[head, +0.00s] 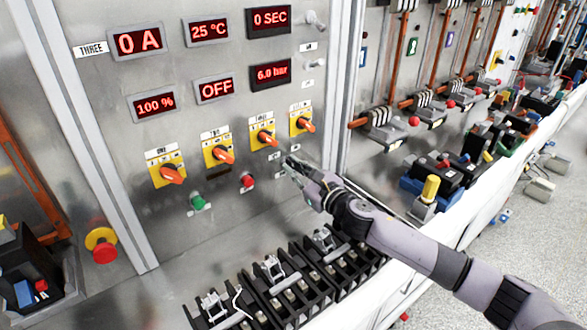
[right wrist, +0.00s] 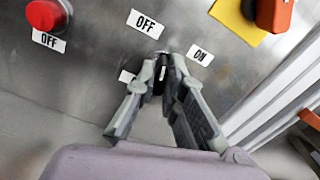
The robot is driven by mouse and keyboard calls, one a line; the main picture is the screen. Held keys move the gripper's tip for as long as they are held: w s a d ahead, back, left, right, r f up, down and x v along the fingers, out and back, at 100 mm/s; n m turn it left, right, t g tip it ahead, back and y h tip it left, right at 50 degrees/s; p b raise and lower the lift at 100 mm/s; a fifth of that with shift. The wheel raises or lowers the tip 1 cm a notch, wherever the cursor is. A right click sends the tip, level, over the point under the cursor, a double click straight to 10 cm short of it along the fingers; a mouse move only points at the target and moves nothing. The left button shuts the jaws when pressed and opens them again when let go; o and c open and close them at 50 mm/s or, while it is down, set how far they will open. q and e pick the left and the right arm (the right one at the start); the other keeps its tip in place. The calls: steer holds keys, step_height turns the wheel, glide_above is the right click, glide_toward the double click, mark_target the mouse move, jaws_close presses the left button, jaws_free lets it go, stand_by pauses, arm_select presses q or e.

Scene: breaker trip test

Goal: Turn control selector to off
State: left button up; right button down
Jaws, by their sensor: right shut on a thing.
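My right gripper (head: 289,163) reaches the grey panel from the right, low and to the right of the red button. In the right wrist view its fingertips (right wrist: 163,66) are closed together on a small dark control selector (right wrist: 158,86). The fingers hide most of the selector, so I cannot tell which way it points. An OFF label (right wrist: 145,23) sits above the fingertips and an ON label (right wrist: 200,55) to their right. Another small label at their left is partly covered. My left gripper is not in view.
Orange rotary switches on yellow plates (head: 219,151) line the panel above. A green button (head: 198,202) and a red button (head: 247,181) lie left of the gripper. Red displays (head: 214,89) sit higher. Black terminal blocks (head: 275,283) stand below the arm.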

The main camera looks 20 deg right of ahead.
steer(key=shift+n+p, duration=0.3)
steer(key=shift+n, duration=0.7)
steer(key=shift+r+n, duration=0.1)
steer(key=shift+n, duration=0.3)
steer(key=shift+n+p, duration=0.35)
steer(key=shift+n, duration=0.25)
